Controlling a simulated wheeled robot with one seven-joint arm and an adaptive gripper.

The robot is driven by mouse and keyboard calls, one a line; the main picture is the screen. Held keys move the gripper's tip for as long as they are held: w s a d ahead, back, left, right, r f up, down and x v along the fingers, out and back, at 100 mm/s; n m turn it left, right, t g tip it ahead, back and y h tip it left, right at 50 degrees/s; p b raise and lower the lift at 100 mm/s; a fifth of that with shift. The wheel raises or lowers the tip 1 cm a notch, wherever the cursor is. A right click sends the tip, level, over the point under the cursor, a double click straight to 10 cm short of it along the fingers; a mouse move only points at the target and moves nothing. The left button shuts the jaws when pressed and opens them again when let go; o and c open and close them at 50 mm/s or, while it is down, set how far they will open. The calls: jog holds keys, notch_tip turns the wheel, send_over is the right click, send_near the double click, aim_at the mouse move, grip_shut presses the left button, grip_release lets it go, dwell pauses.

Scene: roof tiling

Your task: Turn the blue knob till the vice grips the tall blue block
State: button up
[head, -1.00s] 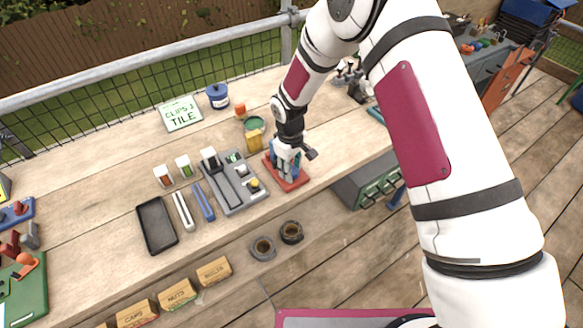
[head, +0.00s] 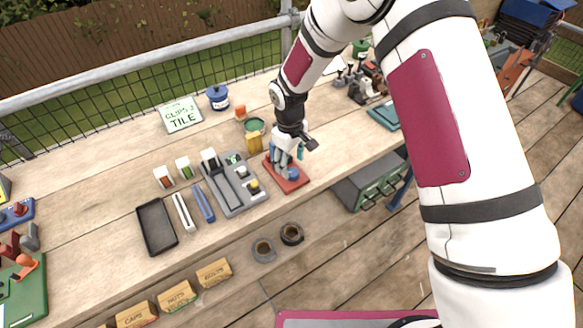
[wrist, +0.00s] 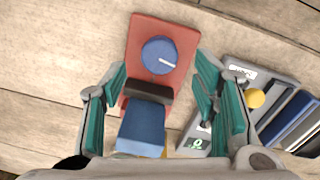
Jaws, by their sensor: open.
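The vice is a red base (wrist: 178,85) with a round blue knob (wrist: 158,55) bearing a white line, pointing right in the wrist view. A dark jaw bar (wrist: 148,90) lies between the knob and the tall blue block (wrist: 141,130). I cannot tell whether the jaw touches the block. My gripper (wrist: 160,75) is open and empty, its teal fingers apart on either side of the vice. In the head view my gripper (head: 288,152) is over the back of the red base (head: 291,186), partly hiding the block; the blue knob (head: 293,174) shows in front.
A grey tray (head: 222,196) with slots and a yellow knob lies just left of the vice. A yellow block (head: 254,140) and a green round container (head: 255,125) stand behind. A green drawer box (head: 368,185) is off the bench's front edge. Bare wood lies right of the vice.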

notch_tip(320, 180, up, 8)
jog(key=shift+s+a, duration=0.1)
dwell(0.5)
notch_tip(320, 180, up, 10)
jog(key=m+t, duration=0.1)
jog(key=m, duration=0.1)
send_over(291, 172)
jog(key=s+d, duration=0.2)
jog(key=d, duration=0.3)
jog(key=s+d+r+m+t, duration=0.2)
jog(key=s+d+r, duration=0.45)
jog(key=r, duration=0.45)
jog(key=s+d+r+m+t, duration=0.1)
jog(key=s+d+r+m, duration=0.2)
jog(key=s, duration=0.7)
jog(key=s+d+r+m+t, duration=0.1)
jog(key=s+d+r, duration=0.3)
jog(key=s, duration=0.5)
jog(key=shift+s+d+r+m, duration=0.35)
jog(key=shift+d+m, duration=0.55)
jog(key=shift+d, duration=0.1)
